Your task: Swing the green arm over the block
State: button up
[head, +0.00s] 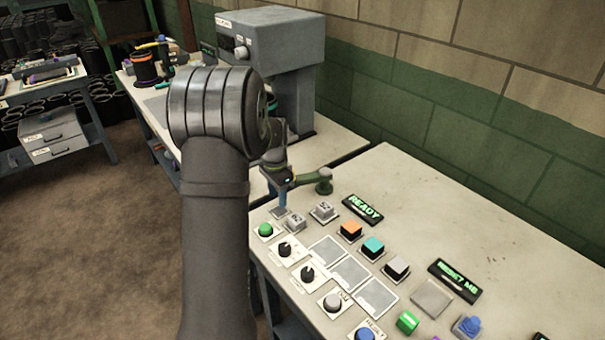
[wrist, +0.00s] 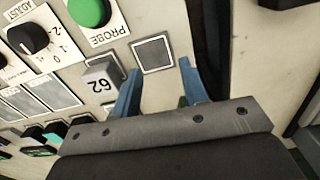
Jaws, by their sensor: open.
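The green arm (head: 306,179) reaches left from a short dark post (head: 324,186) on the bench in the head view. Its left end is hidden behind my gripper (head: 281,197). In the wrist view a small green patch (wrist: 183,101) shows between the blue fingers of my gripper (wrist: 160,69); I cannot tell whether they touch it. The fingers are apart, above a bare grey square pad (wrist: 153,55). A grey block marked 62 (wrist: 102,81) stands beside the pad; it also shows in the head view (head: 295,222). A second grey block (head: 324,210) stands right of it.
A green button (head: 265,230) and black knobs (head: 285,249) lie in front. Orange, teal and grey blocks (head: 397,267), empty pads (head: 350,274) and a READY sign (head: 362,209) fill the panel. A grey machine (head: 270,40) stands behind. The bench's right back (head: 430,190) is clear.

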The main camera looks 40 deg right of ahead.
jog(key=w+d+r, duration=0.2)
jog(key=d+r, duration=0.3)
jog(key=r, duration=0.7)
notch_tip(320, 180, up, 9)
send_over(307, 174)
jog(key=w+a, duration=0.1)
jog(key=a, duration=0.4)
jog(key=shift+n, duration=0.3)
jog(key=f, duration=1.6)
jog(key=shift+a+f, duration=0.25)
jog(key=shift+f, duration=0.15)
grip_shut()
